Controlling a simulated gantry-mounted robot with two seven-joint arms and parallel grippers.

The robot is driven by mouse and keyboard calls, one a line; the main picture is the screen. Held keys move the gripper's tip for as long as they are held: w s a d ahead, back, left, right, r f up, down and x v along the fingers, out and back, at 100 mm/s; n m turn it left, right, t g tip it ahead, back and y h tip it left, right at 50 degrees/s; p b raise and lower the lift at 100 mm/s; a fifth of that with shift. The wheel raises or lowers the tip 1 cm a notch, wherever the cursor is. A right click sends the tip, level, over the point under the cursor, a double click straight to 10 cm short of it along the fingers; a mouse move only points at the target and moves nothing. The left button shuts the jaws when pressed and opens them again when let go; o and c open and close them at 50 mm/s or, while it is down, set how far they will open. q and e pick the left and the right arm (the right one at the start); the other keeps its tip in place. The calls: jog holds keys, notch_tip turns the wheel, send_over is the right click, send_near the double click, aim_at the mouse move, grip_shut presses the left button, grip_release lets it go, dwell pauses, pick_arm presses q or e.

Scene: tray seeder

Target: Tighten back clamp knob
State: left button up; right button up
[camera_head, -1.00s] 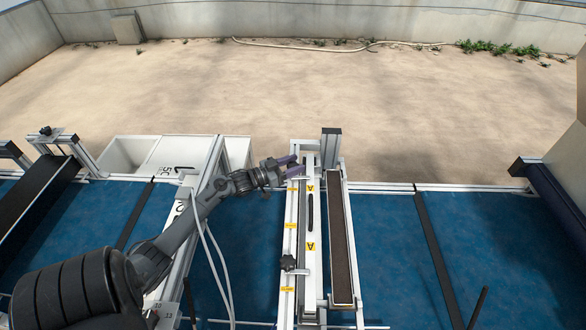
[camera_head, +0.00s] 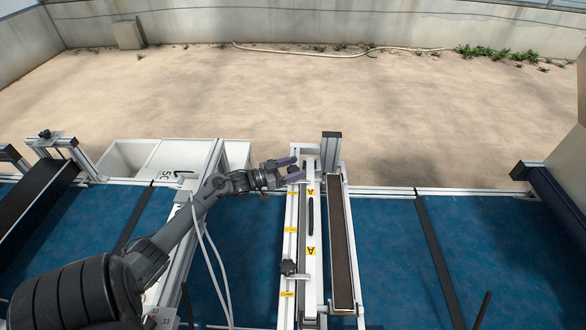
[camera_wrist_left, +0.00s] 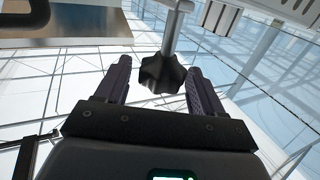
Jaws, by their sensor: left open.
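The back clamp knob (camera_wrist_left: 162,74) is a black lobed knob on a grey stem in the left wrist view. It sits between the two fingers of my left gripper (camera_wrist_left: 158,68), with gaps on both sides, nearer the right finger. In the head view my left gripper (camera_head: 296,169) is open at the far end of the white seeder rail (camera_head: 311,273), and the back knob cannot be made out there. A similar black front knob (camera_head: 287,267) sits lower on the rail, beside a yellow CLAMP label. My right gripper is out of view.
A long dark-filled trough (camera_head: 341,250) runs right of the rail, with an upright post (camera_head: 331,146) at its far end. Blue belt surface (camera_head: 385,250) lies either side, crossed by dark bars. A white bin (camera_head: 130,157) stands behind at left.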

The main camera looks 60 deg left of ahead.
pick_arm(q)
jog(key=shift+r, duration=0.1)
jog(key=shift+r, duration=0.6)
notch_tip(320, 180, up, 3)
jog(key=shift+f, duration=0.1)
jog(key=w+d+r+b, duration=0.1)
jog(key=d+r, duration=0.2)
jog(key=d, duration=0.2)
jog(key=w+d+r, duration=0.2)
jog(key=d+r, duration=0.1)
jog(key=d, duration=0.3)
jog(key=shift+w+r+b, duration=0.25)
jog(key=shift+r+b, duration=0.1)
jog(key=shift+r, duration=0.05)
